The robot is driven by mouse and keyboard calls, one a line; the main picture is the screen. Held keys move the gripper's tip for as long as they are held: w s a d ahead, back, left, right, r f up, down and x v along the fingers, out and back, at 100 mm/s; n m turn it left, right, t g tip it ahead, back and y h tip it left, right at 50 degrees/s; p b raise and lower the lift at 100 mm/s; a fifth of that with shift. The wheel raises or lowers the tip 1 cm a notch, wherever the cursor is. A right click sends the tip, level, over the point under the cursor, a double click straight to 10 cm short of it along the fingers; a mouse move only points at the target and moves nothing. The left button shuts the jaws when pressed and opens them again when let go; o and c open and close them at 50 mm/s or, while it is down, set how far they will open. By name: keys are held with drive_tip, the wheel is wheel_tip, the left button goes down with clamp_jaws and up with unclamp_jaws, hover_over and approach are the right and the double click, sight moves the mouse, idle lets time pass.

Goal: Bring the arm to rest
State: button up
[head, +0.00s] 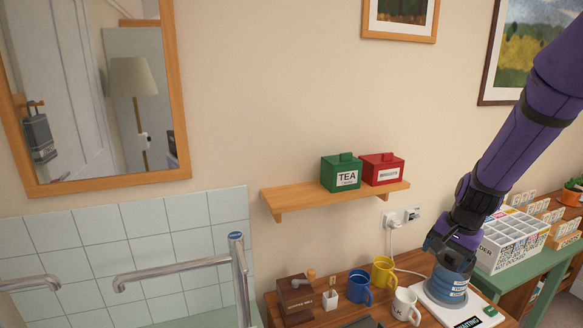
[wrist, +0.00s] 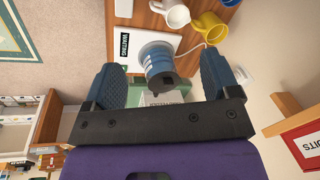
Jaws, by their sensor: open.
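My purple arm reaches down from the upper right in the head view. My gripper (head: 452,249) is just above a blue banded canister (head: 449,287), which stands on a white board (head: 432,304) with a label reading "WAITING". In the wrist view my gripper (wrist: 160,64) is open, with its two dark blue fingers wide apart. The canister (wrist: 158,62) shows between and beyond them, with visible gaps on both sides. I cannot tell how far the fingertips are above it.
A blue mug (head: 359,287), a yellow mug (head: 383,271) and a white mug (head: 405,305) stand left of the canister. A wall shelf (head: 300,199) holds green and red boxes. A white compartment box (head: 512,244) stands at right. A metal rail (head: 175,266) is at left.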

drive_tip(key=s+a+r+n+t, duration=0.1)
drive_tip(key=s+a+r+n, duration=0.2)
drive_tip(key=s+r, duration=0.6)
drive_tip(key=s+a+r+n+t, duration=0.1)
drive_tip(key=s+a+r+n, duration=0.2)
drive_tip(key=s+r, duration=0.65)
drive_tip(key=s+r+n+t+h, duration=0.1)
drive_tip(key=s+r+n, duration=0.1)
drive_tip(key=s+r, duration=0.2)
drive_tip(key=s, duration=0.3)
drive_tip(key=shift+s+a+r+n, duration=0.15)
drive_tip(key=shift+s+r+n, duration=0.1)
drive_tip(key=shift+r+n, duration=0.15)
